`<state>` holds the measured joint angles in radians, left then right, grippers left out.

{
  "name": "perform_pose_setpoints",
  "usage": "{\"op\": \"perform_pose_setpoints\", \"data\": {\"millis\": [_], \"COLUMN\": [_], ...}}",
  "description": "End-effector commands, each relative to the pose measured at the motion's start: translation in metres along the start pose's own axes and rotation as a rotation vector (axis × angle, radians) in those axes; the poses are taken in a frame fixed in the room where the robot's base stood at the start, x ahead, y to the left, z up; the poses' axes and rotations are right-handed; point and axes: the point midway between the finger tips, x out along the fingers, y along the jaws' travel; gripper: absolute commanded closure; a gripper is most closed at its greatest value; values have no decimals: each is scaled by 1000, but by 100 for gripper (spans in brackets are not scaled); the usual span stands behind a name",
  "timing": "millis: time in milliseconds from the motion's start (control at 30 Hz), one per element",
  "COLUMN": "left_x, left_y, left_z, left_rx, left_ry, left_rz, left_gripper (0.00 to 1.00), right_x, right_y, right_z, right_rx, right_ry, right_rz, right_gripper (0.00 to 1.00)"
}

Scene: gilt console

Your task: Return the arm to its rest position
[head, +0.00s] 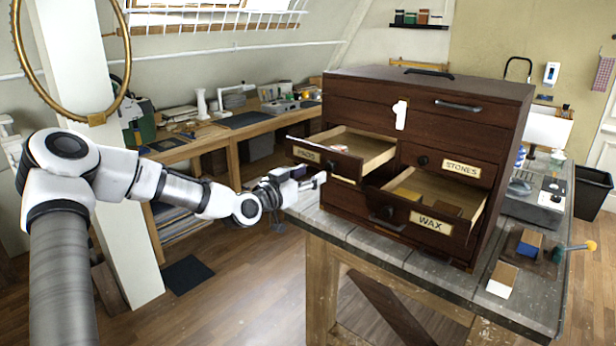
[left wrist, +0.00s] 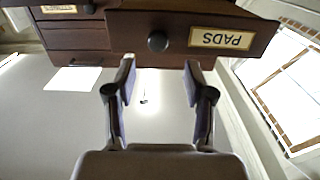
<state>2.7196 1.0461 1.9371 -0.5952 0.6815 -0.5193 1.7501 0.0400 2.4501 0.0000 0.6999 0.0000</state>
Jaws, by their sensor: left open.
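My left arm comes in from the left, with its gripper (head: 308,178) just in front of the pulled-out PADS drawer (head: 330,160), near its label. In the left wrist view the gripper (left wrist: 160,64) is open, with nothing between its fingers. The upside-down PADS drawer front (left wrist: 235,35) and its round dark knob (left wrist: 158,41) lie just beyond the fingertips. I cannot tell whether a fingertip touches the drawer. My right gripper is not in view.
The dark wooden cabinet (head: 345,105) stands on a worn workbench (head: 395,262). Its WAX drawer (head: 415,222) is also pulled out, while the STONES drawer (head: 461,168) is shut. Small blocks (head: 502,280) lie at the bench's right. A white post (head: 118,230) stands behind my arm.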

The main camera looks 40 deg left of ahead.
Motion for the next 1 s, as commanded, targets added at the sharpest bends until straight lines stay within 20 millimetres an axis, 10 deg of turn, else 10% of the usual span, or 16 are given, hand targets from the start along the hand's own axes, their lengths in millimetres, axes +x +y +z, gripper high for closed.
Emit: {"op": "perform_pose_setpoints", "data": {"millis": [700, 867, 1000], "left_x": [-9, -5, -20], "left_y": [2, 24, 87], "left_z": [8, 82, 189], "left_rx": [0, 86, 206], "left_ry": [-11, -165, -410], "left_rz": [4, 50, 180], "left_gripper": [47, 47, 47], "right_x": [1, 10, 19], "right_y": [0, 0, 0], "right_z": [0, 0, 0], "right_rx": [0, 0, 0], "right_ry": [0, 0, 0], "right_rz": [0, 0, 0], "right_gripper": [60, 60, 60]}}
